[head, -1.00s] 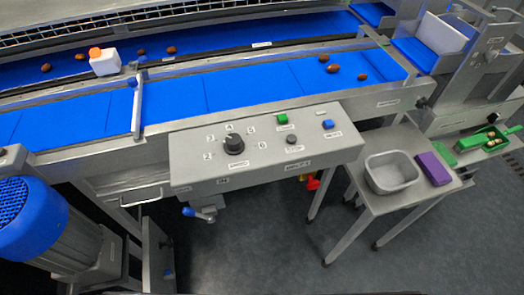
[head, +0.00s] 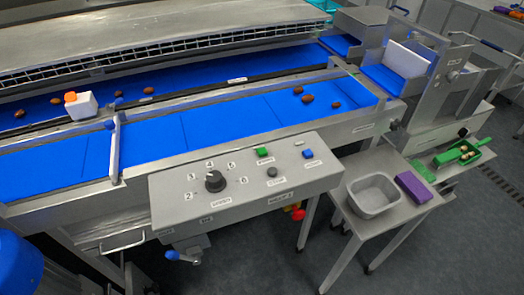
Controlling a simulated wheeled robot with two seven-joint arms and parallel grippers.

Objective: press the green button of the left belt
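The green button (head: 263,152) sits on the top face of the grey control panel (head: 170,207) fixed to the front of the belt frame. A black knob (head: 215,181) with numbers around it is to its left. A dark button (head: 271,172) is just below it, and a blue button (head: 308,154) is to its right. The near blue belt (head: 215,122) runs behind the panel, with several brown dates (head: 307,98) at its right end. Nothing covers the green button. Neither of my grippers is in view.
A small table right of the panel holds a grey tub (head: 373,194) and a purple block (head: 413,187). A green scoop (head: 463,153) lies farther right. A blue-handled lever (head: 183,256) sticks out under the panel. A white box with an orange top (head: 80,104) stands on the far belt.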

